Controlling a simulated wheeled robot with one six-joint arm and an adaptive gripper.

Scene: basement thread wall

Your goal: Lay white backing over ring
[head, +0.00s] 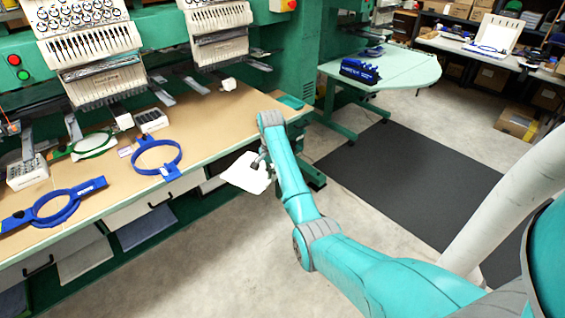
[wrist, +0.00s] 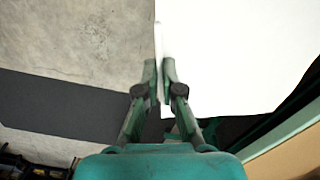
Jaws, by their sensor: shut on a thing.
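A white backing sheet (head: 246,174) hangs from my gripper (head: 262,160) in the head view, just off the front edge of the table. In the wrist view the white backing (wrist: 235,60) fills the upper right, and my gripper (wrist: 160,85) is shut on its edge. A blue ring (head: 157,157) with side brackets lies on the table, left of the gripper and apart from the backing. Another blue ring (head: 53,207) lies farther left near the front edge. A green ring with a white inside (head: 92,143) lies behind them. I cannot tell which ring is meant.
The brown table top (head: 205,123) is bare to the right of the middle ring. Embroidery machine heads (head: 93,62) overhang its back. White boxes (head: 150,119) stand on it. A pale green side table (head: 385,72) stands beyond, with a dark mat (head: 405,165) on the floor.

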